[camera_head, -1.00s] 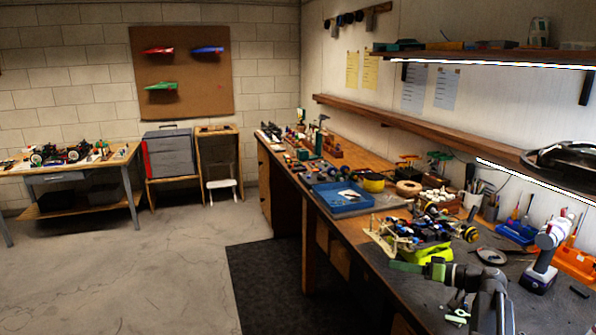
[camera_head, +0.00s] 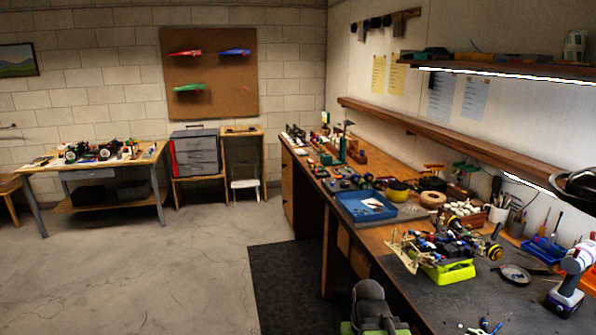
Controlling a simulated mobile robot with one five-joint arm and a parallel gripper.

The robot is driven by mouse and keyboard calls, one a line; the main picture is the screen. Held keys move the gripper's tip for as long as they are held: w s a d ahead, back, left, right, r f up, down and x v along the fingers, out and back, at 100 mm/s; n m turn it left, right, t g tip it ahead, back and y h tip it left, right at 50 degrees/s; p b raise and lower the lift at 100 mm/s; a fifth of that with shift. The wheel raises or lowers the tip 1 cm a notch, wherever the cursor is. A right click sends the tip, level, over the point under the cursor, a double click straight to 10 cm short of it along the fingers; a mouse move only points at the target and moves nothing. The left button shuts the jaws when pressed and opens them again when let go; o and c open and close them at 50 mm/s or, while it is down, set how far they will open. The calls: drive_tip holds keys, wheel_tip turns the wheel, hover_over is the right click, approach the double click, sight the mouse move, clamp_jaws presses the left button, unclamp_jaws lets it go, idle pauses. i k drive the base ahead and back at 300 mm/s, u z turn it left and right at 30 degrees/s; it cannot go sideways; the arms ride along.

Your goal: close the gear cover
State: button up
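The RC car (camera_head: 440,242) sits on a lime-green stand (camera_head: 449,272) on the workbench at the right. Its blue, black and yellow parts are small in this view. I cannot make out the gear cover or whether it is open. Part of my arm's dark grey end with green pieces, my gripper (camera_head: 374,326), shows at the bottom edge, left of the stand and apart from it. Its fingertips are not clearly visible, so I cannot tell whether it is open or shut.
A blue tray (camera_head: 350,211) lies further back on the bench. A cordless drill (camera_head: 568,285), a round dish (camera_head: 514,273) and a pen cup (camera_head: 498,214) are around the car. A black mat (camera_head: 290,285) lies on open floor to the left.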

sight(499, 225)
drive_tip(key=u, duration=0.55)
drive_tip(key=i, duration=2.2)
drive_tip(key=z, duration=0.4)
drive_tip(key=i, duration=0.6)
drive_tip(key=z, duration=0.5)
